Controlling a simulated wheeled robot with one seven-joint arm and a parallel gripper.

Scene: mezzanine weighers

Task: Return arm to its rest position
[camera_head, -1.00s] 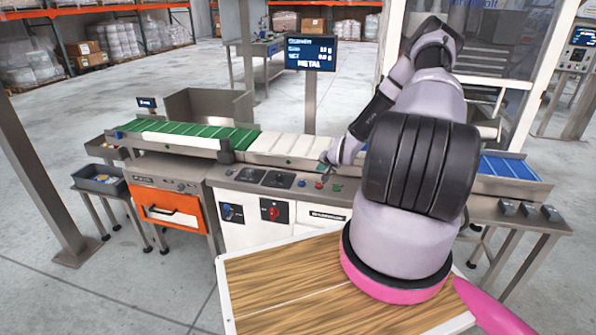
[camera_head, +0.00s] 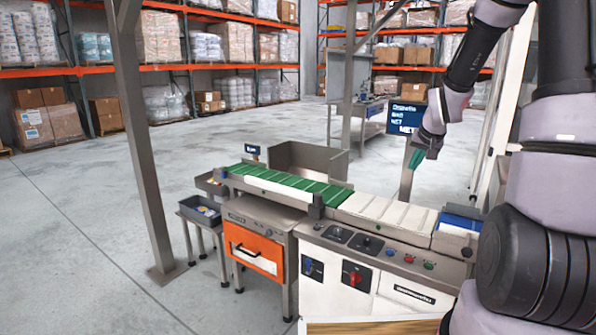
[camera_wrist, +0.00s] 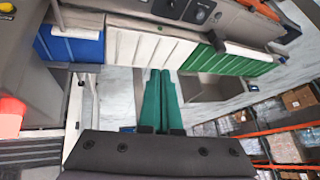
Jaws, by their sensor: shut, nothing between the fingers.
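My gripper (camera_head: 415,160) is raised above the weighing machine, in front of the display screen (camera_head: 408,118) in the head view. In the wrist view its two green fingers (camera_wrist: 160,100) lie side by side, closed together with nothing between them. My arm runs down the right side of the head view, bent at the elbow. The conveyor below has a green belt section (camera_head: 290,185), a white section (camera_head: 390,212) and a blue section (camera_head: 457,224). The gripper is apart from all of them.
A control panel (camera_head: 375,250) with knobs and buttons fronts the machine, beside an orange drawer (camera_head: 255,250). A metal post (camera_head: 140,140) stands at left. A dark bin (camera_head: 200,210) sits on a small stand. Shelves with boxes line the back. The floor at left is clear.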

